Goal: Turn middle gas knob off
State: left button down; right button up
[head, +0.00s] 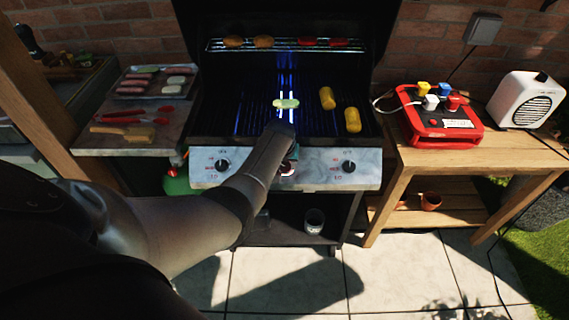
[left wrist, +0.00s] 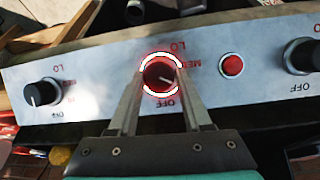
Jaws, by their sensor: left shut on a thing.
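The middle gas knob (left wrist: 160,76) is red and dark with a glowing red and white ring around it in the left wrist view. Its white mark points down and right in that view, between the OFF and MED labels. My left gripper (left wrist: 160,82) has its two fingers on either side of the knob and is shut on it. In the head view my left gripper (head: 284,160) is at the middle of the front panel (head: 318,172) and hides most of the knob. Blue flame (head: 286,70) shows in the middle of the grill. My right gripper is out of view.
Other knobs sit on the panel at left (head: 222,165) and right (head: 348,167). A red button (left wrist: 232,65) is beside the middle knob. Corn (head: 353,120) and a green slice (head: 286,103) lie on the grate. Side tables flank the grill.

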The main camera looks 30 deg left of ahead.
pick_arm(q)
jog(key=shift+m, duration=0.3)
jog(key=m+g+y, duration=0.1)
jog(key=m, duration=0.2)
jog(key=shift+d+y+p, duration=0.1)
jog(key=shift+y+p, duration=0.2)
jog(key=m, duration=0.2)
jog(key=m+y, duration=0.2)
jog(key=m, duration=0.1)
jog(key=shift+d+f+m+b, duration=0.15)
jog(key=shift+d+m+b, duration=0.1)
jog(key=shift+m+b, duration=0.05)
jog(key=shift+y, duration=0.3)
jog(key=shift+c, duration=1.7)
grip_release()
jog(key=shift+w, duration=0.1)
